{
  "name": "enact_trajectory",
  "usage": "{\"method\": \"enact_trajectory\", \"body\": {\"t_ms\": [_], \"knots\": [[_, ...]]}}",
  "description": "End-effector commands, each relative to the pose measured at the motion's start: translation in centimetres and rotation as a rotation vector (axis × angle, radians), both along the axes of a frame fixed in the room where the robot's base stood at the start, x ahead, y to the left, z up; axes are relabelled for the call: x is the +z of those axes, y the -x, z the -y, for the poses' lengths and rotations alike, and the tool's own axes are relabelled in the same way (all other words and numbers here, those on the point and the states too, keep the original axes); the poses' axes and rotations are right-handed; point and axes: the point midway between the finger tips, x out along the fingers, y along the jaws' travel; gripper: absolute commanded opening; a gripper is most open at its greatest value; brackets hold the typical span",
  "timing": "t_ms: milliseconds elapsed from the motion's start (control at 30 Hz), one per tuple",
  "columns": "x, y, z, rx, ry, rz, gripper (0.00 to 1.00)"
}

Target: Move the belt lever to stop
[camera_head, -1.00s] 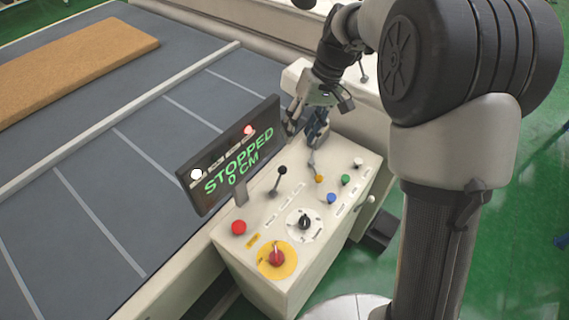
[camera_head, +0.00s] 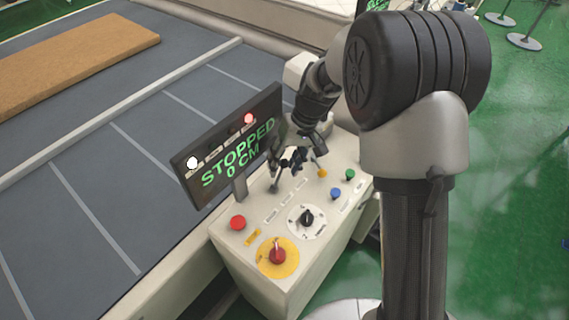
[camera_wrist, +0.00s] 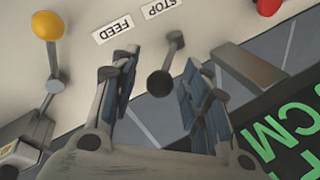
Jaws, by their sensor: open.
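The belt lever with its black ball knob (camera_wrist: 160,83) stands between the two fingers of my gripper (camera_wrist: 160,90) in the wrist view. Its pivot is close to the STOP label (camera_wrist: 162,7), with the FEED label (camera_wrist: 113,29) to the left. The fingers are open, with a gap on both sides of the knob. In the head view, my gripper (camera_head: 290,160) is over the console beside the display, and the lever's lower part (camera_head: 273,187) shows below it. The lever's knob is hard to make out there among the fingers. The display (camera_head: 230,147) reads STOPPED 0 CM.
A lever with a yellow knob (camera_head: 322,173) stands close right of my gripper. Blue and green buttons (camera_head: 336,194), a black dial (camera_head: 307,217), a red button (camera_head: 238,223) and a red knob on yellow (camera_head: 277,255) sit on the console. A brown mattress (camera_head: 70,65) lies on the belt.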

Motion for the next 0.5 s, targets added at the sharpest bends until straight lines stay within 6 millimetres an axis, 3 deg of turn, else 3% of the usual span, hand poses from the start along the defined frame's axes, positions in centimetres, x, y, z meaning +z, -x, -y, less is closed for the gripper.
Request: {"method": "enact_trajectory", "body": {"t_ms": [167, 500], "knots": [[0.03, 0.01, 0.00, 0.000, 0.000, 0.000, 0.42], [0.05, 0.01, 0.02, 0.000, 0.000, 0.000, 0.19]]}}
